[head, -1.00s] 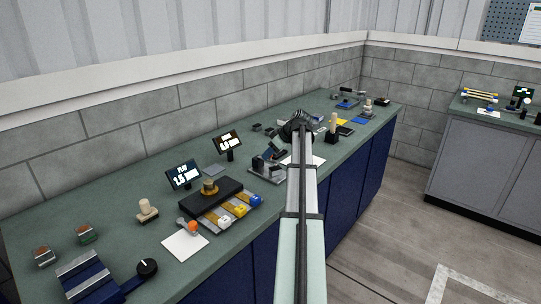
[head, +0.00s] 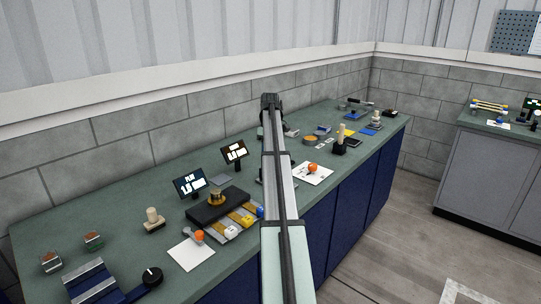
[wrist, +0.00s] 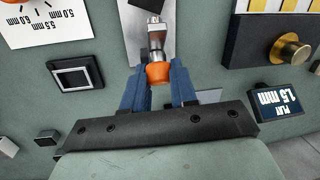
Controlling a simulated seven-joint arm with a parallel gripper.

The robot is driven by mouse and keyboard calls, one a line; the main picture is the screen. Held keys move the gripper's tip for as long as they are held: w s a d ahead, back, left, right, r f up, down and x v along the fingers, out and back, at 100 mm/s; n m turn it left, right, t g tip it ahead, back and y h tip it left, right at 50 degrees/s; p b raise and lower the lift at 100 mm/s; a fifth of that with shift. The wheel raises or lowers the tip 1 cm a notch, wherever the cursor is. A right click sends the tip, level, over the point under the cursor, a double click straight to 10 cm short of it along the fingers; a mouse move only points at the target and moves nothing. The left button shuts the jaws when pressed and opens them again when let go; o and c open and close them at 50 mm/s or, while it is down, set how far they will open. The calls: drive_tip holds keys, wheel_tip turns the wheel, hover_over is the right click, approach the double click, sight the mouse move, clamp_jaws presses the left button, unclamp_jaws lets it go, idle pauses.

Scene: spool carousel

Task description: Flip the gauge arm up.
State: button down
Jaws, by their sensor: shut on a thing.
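In the wrist view, my gripper (wrist: 158,82) has its two blue fingers on either side of an orange cap (wrist: 159,72). It is shut on this cap, the end of a short metal rod (wrist: 155,40) that I take to be the gauge arm. The rod runs up the picture over a grey metal plate (wrist: 133,28). Whether the arm is flipped up or lies down is hard to tell from this angle. In the head view, my own arm hides the gauge and my fingers.
A display reading "PLAY 1.5 mm" (wrist: 275,100) and a black block with a brass knob (wrist: 290,50) are at the right in the wrist view. In the head view, a white card with an orange knob (head: 313,168) lies right of my arm.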

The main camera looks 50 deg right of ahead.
drive_tip(key=shift+w+g, duration=0.2)
drive_tip(key=shift+g, duration=0.2)
drive_tip(key=c, duration=0.9)
unclamp_jaws()
drive_tip(key=shift+s, duration=0.1)
